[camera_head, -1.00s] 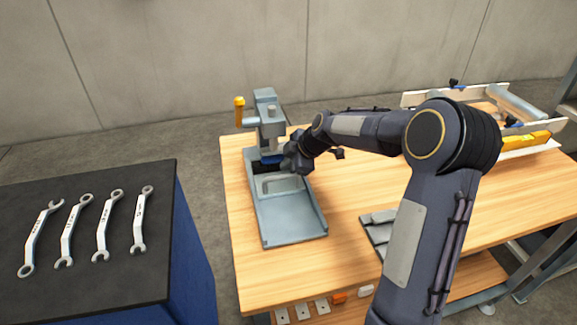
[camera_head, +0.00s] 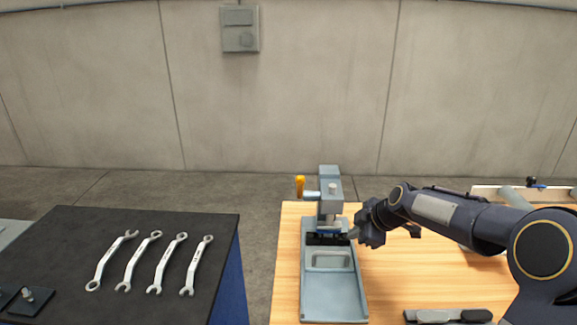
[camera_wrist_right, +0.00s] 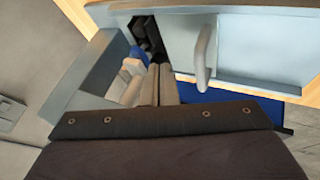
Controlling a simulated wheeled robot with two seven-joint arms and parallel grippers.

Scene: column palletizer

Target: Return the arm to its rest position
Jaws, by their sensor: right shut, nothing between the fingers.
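My right arm comes in from the right in the head view. Its gripper (camera_head: 352,234) is beside the right side of a grey press-like fixture (camera_head: 329,182) with a yellow-orange handle (camera_head: 300,187). Whether it touches the fixture cannot be told. In the right wrist view the fingers (camera_wrist_right: 148,88) are together with nothing between them, close to blue-grey fixture parts (camera_wrist_right: 250,35). My left gripper does not show.
The fixture's base tray (camera_head: 335,300) stands on a wooden table (camera_head: 285,270). A dark-topped blue cabinet (camera_head: 215,270) at left bears several wrenches (camera_head: 170,262). A grey-and-black item (camera_head: 447,315) lies at the table's front. A gap separates cabinet and table.

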